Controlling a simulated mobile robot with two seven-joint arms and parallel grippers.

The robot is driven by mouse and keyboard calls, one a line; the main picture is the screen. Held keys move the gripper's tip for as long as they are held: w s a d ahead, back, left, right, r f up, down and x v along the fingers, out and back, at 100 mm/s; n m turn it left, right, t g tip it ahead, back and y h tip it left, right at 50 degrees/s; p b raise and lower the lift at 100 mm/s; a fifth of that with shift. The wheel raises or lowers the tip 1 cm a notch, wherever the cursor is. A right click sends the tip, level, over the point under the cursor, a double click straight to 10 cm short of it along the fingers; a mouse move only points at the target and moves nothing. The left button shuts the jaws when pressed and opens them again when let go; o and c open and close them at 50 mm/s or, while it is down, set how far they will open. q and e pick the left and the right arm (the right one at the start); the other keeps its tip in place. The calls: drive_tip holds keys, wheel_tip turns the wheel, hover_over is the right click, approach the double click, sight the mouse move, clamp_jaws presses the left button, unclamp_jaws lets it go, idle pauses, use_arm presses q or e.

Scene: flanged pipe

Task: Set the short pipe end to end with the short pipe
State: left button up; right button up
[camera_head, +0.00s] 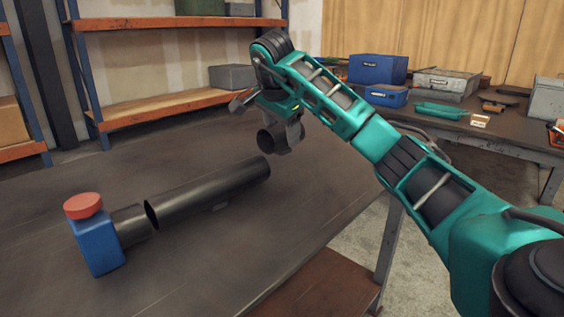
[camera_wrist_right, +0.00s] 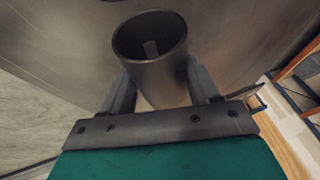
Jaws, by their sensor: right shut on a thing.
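My right gripper (camera_head: 288,138) is shut on a short dark pipe (camera_head: 267,140), held above the far end of the table. In the right wrist view, the fingers (camera_wrist_right: 160,84) grip the short pipe (camera_wrist_right: 152,68) from both sides, and its open end faces the camera. On the table lies a longer dark pipe (camera_head: 207,194). At its near left end a second short pipe piece (camera_head: 130,224) sits against a blue block with a red cap (camera_head: 96,246). A dark open rim shows where the longer pipe meets that piece; I cannot tell whether they touch. My left gripper is not in view.
The dark table top (camera_head: 60,185) is mostly clear around the pipes. Wooden shelving (camera_head: 165,108) stands behind. A back bench at the right carries blue boxes (camera_head: 377,69), a grey box (camera_head: 445,83) and a teal tray (camera_head: 440,110).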

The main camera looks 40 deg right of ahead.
sight(282, 152)
wheel_tip(282, 152, down, 5)
drive_tip(key=shift+r+b, duration=0.1)
drive_tip(key=shift+b, duration=0.65)
drive_tip(key=shift+f, duration=0.35)
drive_tip(key=shift+r, duration=0.1)
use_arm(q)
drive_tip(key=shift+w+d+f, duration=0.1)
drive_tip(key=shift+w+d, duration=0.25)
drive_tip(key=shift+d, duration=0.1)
use_arm(e)
drive_tip(key=o, duration=1.5)
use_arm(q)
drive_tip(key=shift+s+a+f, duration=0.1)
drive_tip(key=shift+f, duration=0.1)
